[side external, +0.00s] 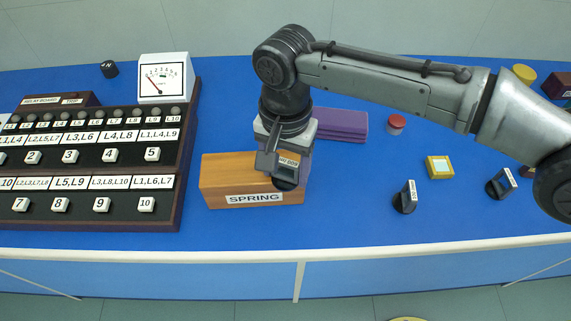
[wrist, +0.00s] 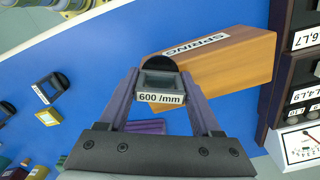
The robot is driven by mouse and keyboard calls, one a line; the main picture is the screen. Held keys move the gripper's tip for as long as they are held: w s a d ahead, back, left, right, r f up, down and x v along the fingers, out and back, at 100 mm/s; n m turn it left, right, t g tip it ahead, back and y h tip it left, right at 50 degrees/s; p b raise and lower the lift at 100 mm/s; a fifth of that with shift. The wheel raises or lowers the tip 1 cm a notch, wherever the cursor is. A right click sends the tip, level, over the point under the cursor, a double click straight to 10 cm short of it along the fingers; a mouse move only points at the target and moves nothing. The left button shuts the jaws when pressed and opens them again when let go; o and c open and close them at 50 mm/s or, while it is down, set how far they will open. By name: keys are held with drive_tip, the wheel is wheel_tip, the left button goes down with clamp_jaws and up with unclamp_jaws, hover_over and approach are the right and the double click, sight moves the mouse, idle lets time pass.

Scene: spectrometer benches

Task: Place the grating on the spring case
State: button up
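The grating (wrist: 161,86) is a small dark framed piece with a rounded black part and a "600 /mm" label. My gripper (wrist: 161,78) is shut on it, with one finger on each side. In the side view, the held grating (side external: 287,173) appears at the right end of the spring case, and my gripper (side external: 285,158) points down there. The spring case (side external: 240,183) is a wooden block with a "SPRING" label on its front. In the wrist view, the case (wrist: 228,68) extends right from behind the grating. I cannot tell whether the grating touches the case.
A button panel (side external: 130,155) with a meter (side external: 163,78) stands left of the case. Purple slabs (side external: 341,124) and a red-topped jar (side external: 396,123) are behind. Two similar dark labelled pieces (side external: 405,198) (side external: 499,185) and a yellow-framed square (side external: 439,167) stand right. Blue bench lies clear between.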

sight(286, 161)
drive_tip(key=o, duration=0.3)
drive_tip(key=shift+o, duration=0.2)
drive_tip(key=shift+r, duration=3.95)
